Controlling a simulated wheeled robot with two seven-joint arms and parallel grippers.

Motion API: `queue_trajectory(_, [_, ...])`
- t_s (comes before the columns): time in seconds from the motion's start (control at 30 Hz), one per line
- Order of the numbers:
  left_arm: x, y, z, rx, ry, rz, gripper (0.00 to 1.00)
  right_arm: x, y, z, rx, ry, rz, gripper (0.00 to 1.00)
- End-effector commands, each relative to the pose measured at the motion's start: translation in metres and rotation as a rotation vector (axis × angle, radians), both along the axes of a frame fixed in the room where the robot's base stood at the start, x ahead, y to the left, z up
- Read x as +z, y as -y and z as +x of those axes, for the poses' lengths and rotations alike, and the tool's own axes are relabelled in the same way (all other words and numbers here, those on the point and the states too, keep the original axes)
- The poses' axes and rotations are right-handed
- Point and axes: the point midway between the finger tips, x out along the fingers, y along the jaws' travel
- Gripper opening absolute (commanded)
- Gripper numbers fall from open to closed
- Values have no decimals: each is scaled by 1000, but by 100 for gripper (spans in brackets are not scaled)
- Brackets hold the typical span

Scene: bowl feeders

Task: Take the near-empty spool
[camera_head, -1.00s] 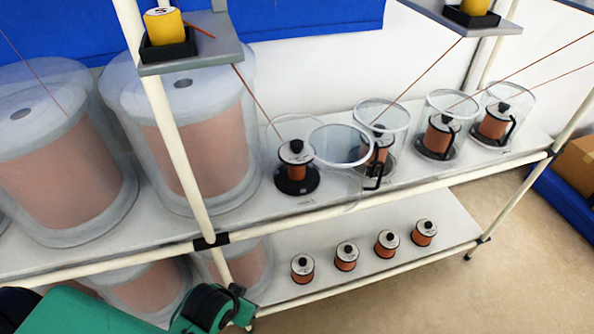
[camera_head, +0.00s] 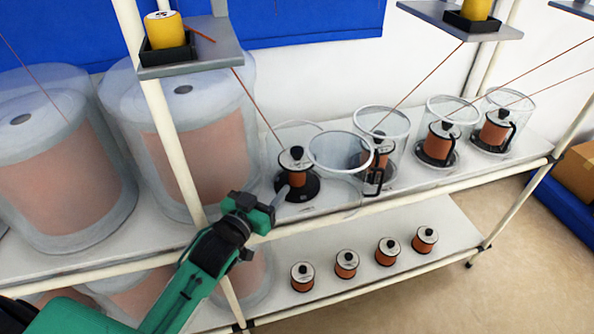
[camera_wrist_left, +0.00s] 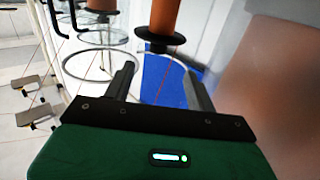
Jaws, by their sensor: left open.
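The leftmost spool (camera_head: 297,178) on the upper shelf has a thin copper winding, a pale top with a black knob and a wide black base. Its clear cover (camera_head: 340,152) is swung open to its right. My left gripper (camera_head: 272,212) is open and empty, just in front of and left of this spool, apart from it. In the left wrist view the open fingers (camera_wrist_left: 161,88) have nothing between them. A copper-coloured spool with a black flange (camera_wrist_left: 158,40) shows beyond them. My right gripper is not in view.
Several covered spools (camera_head: 438,145) stand further right on the upper shelf. Several small spools (camera_head: 346,265) stand on the lower shelf. Large wrapped drums (camera_head: 195,150) stand left. A white post (camera_head: 160,115) and front rail (camera_head: 400,197) edge the rack; wires run down to the spools.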

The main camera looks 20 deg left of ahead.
Motion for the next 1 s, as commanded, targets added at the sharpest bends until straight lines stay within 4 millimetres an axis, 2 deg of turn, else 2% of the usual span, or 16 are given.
queue_trajectory(0.2, [5, 5, 27, -5, 17, -4, 57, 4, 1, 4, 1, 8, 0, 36])
queue_trajectory(0.5, [4, 15, 74, -4, 14, -4, 57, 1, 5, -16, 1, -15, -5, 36])
queue_trajectory(0.77, [3, 18, 90, -4, 12, -3, 57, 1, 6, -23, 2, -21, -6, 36])
queue_trajectory(1.0, [3, 25, 123, -3, 12, -2, 57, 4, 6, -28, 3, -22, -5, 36])
